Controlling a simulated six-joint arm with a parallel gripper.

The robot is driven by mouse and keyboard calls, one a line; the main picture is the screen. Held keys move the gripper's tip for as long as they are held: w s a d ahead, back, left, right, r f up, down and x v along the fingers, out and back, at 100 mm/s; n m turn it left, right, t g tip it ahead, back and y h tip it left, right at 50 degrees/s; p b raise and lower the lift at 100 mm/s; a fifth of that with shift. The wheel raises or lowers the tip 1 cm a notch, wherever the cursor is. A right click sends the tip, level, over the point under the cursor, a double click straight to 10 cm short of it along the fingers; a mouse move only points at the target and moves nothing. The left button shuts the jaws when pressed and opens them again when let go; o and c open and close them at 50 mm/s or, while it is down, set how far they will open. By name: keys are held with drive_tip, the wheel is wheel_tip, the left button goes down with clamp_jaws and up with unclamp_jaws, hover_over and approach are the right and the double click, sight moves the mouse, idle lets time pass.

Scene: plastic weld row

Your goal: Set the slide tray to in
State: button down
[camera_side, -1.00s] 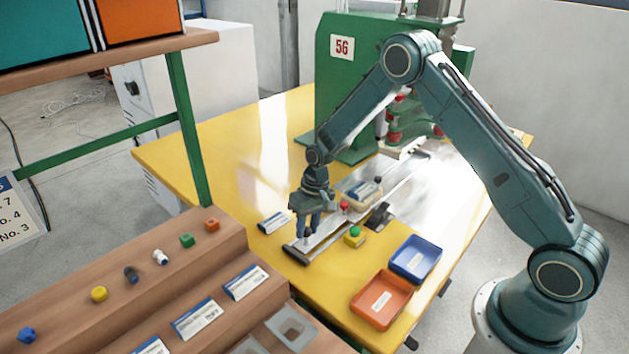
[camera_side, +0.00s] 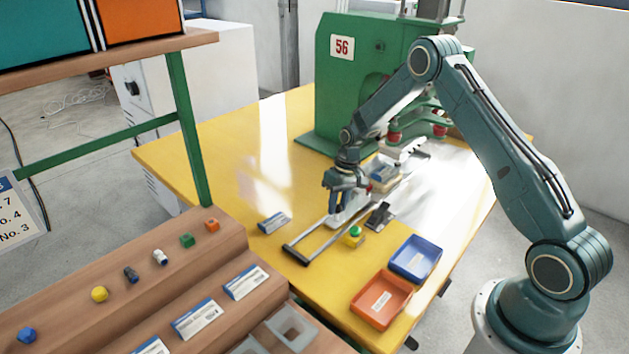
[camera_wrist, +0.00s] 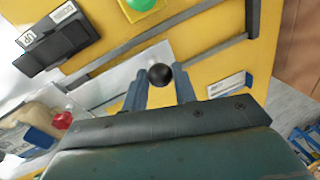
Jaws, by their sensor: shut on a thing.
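The slide tray (camera_side: 350,206) is a pale metal plate on two rails. It carries a beige holder (camera_side: 388,184) with a blue-and-white part, on the side toward the green press (camera_side: 345,70). My gripper (camera_side: 334,207) is low over the tray's near end. In the wrist view my gripper (camera_wrist: 160,86) has its fingers on either side of the tray's round black knob (camera_wrist: 160,74) and is shut on it. The tray plate (camera_wrist: 125,72) also shows there beside the knob. The knob is hidden in the side view.
The rails (camera_side: 318,242) lie bare at the near end, closed by a dark crossbar (camera_side: 296,257). A green button on a yellow box (camera_side: 354,235) and a black rocker (camera_side: 380,215) sit beside the rails. A blue tray (camera_side: 415,258) and an orange tray (camera_side: 381,299) stand nearby.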

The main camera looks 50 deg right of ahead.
drive_tip(key=shift+d, duration=0.3)
drive_tip(key=c, duration=1.1)
unclamp_jaws()
drive_tip(key=r, duration=0.4)
drive_tip(key=d+r, duration=0.1)
drive_tip(key=r, duration=0.4)
drive_tip(key=d+r, duration=0.1)
drive_tip(key=r, duration=0.3)
drive_tip(key=shift+s+d+r, duration=0.25)
drive_tip(key=shift+r, duration=0.05)
